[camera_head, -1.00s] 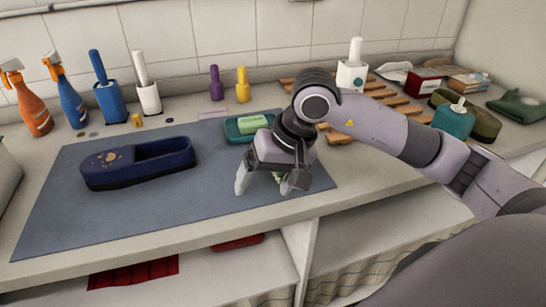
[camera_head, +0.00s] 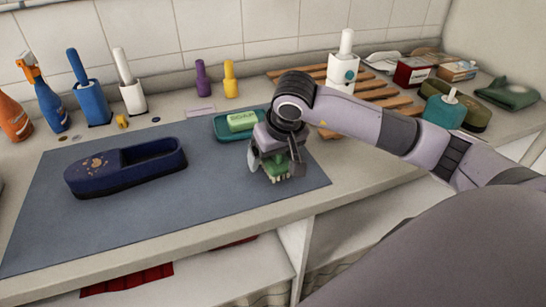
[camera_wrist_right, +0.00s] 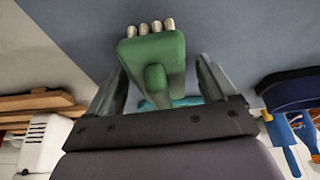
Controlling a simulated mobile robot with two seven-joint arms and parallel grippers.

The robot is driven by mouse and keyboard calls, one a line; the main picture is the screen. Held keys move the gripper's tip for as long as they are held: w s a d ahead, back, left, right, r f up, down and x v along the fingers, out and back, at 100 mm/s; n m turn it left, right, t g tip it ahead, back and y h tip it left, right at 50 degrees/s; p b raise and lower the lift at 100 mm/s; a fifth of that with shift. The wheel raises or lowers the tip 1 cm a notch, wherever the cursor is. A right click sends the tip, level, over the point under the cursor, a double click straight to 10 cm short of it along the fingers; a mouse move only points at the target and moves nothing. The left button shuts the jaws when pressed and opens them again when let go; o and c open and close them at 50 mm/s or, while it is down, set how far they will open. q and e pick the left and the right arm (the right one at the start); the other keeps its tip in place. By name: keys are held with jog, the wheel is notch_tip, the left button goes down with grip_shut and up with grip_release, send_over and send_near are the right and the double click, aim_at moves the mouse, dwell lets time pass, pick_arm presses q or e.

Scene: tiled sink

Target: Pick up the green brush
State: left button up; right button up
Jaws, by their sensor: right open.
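The green brush (camera_head: 279,166) sits on the blue-grey mat (camera_head: 215,190), under my right gripper (camera_head: 272,172). Its pale bristles show at its lower edge. In the right wrist view the green brush (camera_wrist_right: 152,65) lies between the two fingers of my right gripper (camera_wrist_right: 160,80), which are spread on either side with gaps to it. The gripper is open, and I cannot tell whether a finger touches the brush. The brush's upper part is hidden by the gripper in the head view. My left gripper is not in view.
A dark blue shoe (camera_head: 126,168) lies on the mat to the left. A teal dish (camera_head: 223,133) with a green soap bar (camera_head: 243,121) stands just behind the gripper. The mat's front is clear.

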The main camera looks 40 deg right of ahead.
jog(key=c, duration=1.1)
jog(key=shift+r, duration=0.1)
notch_tip(320, 180, up, 20)
jog(key=shift+f, duration=0.1)
